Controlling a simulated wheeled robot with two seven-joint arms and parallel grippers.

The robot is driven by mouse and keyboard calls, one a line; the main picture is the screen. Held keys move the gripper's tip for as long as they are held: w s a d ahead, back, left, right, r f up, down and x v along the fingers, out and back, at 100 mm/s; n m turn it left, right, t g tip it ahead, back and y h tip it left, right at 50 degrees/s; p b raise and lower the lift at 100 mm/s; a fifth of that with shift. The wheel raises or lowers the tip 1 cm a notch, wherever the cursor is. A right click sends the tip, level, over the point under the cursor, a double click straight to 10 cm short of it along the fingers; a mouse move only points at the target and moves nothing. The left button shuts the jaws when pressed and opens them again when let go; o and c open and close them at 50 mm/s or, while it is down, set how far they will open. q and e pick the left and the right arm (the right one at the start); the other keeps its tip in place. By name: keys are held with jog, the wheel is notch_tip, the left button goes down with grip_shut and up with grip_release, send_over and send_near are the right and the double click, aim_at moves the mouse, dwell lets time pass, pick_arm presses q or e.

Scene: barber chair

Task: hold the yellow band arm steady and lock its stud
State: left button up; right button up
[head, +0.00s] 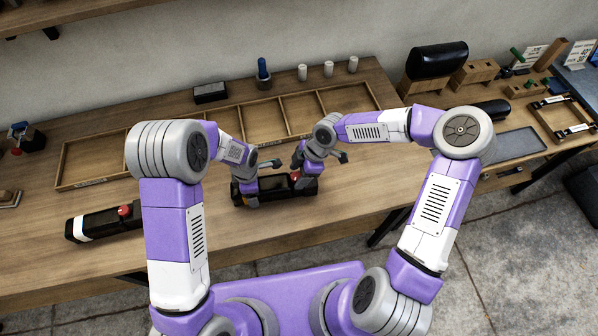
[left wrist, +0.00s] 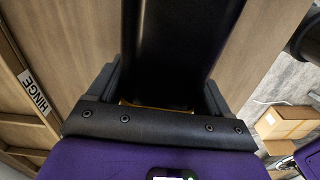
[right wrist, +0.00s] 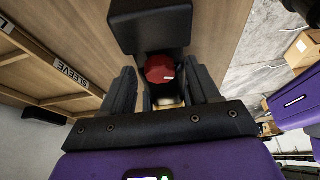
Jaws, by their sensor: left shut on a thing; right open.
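The yellow band arm (head: 272,184) is a black bar lying on the bench in front of the divided tray. My left gripper (head: 246,192) is shut on its left part; in the left wrist view the black bar (left wrist: 180,50) fills the space between the fingers, with a thin yellow strip (left wrist: 155,105) showing at their base. The red stud (head: 296,176) is at the bar's right end. My right gripper (head: 305,182) is over that end, open; in the right wrist view its fingers stand either side of the red stud (right wrist: 160,69), with gaps. The stud's lower part is hidden.
A similar black arm with a white band (head: 105,222) and red knob lies at left. The divided wooden tray (head: 62,165) lies behind. A black block (head: 210,92), a blue-topped peg (head: 263,70) and white pegs (head: 328,69) stand at the back.

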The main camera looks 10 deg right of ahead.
jog(key=c, duration=1)
jog(key=shift+s+m+t, duration=0.1)
jog(key=shift+m+t, duration=0.5)
jog(key=shift+m, duration=0.9)
jog(key=shift+c, duration=0.3)
jog(key=o, duration=1.1)
jog(key=shift+c, duration=0.2)
